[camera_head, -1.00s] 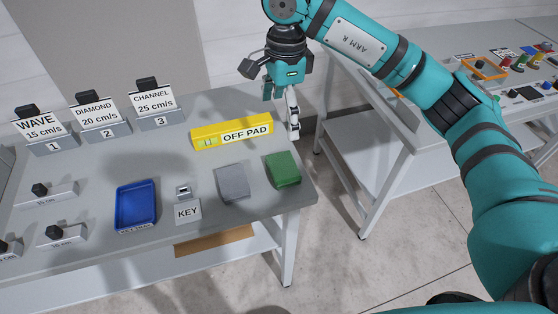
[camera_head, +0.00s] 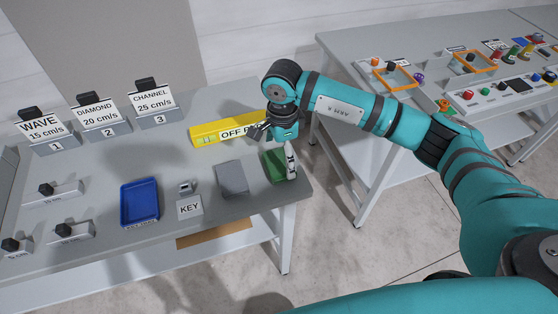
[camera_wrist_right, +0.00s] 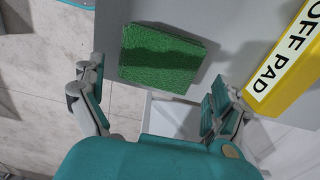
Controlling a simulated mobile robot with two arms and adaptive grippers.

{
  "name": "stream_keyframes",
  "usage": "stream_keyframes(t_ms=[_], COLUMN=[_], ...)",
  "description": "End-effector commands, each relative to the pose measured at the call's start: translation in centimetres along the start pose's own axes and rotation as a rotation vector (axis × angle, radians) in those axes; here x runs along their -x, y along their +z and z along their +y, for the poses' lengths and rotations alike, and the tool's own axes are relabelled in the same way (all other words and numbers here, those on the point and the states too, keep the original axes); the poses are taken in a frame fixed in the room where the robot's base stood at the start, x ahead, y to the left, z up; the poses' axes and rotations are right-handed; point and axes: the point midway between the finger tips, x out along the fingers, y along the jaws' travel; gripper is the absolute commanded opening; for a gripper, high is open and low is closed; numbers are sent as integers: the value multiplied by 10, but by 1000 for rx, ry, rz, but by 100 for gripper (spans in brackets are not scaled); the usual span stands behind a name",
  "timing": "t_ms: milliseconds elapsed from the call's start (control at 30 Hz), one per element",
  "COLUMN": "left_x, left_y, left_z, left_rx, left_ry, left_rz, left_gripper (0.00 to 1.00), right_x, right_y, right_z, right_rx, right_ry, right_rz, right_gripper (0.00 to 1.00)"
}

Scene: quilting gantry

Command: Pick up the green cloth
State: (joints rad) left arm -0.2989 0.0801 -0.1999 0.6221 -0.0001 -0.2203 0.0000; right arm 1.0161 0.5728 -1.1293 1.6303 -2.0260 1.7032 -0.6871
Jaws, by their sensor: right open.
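The green cloth (camera_head: 272,166) is a folded square at the right end of the grey table. In the head view my right gripper (camera_head: 278,150) hangs over it and hides part of it. In the right wrist view the whole cloth (camera_wrist_right: 160,58) lies flat, a little beyond the fingertips. The right gripper (camera_wrist_right: 152,92) is open and empty, with one finger on each side of the cloth's width. I cannot tell its exact height above the table. My left gripper is not in view.
A yellow OFF PAD bar (camera_head: 222,130) lies close behind the cloth; it also shows in the right wrist view (camera_wrist_right: 290,60). A KEY block (camera_head: 189,208) and blue tray (camera_head: 140,203) are farther left. The table's right edge is near.

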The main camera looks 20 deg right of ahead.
Motion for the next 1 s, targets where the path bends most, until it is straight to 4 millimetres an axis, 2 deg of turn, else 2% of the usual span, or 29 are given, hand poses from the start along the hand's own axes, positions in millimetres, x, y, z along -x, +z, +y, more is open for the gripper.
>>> stream_keyframes(t_ms=[33, 200, 467, 767, 1000], left_x=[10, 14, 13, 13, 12], left_y=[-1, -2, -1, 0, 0], left_z=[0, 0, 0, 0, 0], left_rx=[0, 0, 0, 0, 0], left_ry=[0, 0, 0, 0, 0], left_rz=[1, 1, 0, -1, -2], left_gripper=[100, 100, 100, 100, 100], right_x=[-5, -26, -31, -30, -30], right_y=[0, 0, 0, 0, 0], right_z=[3, 2, 1, 1, 1], right_rx=[0, 0, 1, 1, 0], right_ry=[5, 2, -1, -1, -1], right_rz=[0, -1, -2, -2, -2], right_gripper=[100, 100, 100, 62, 62])
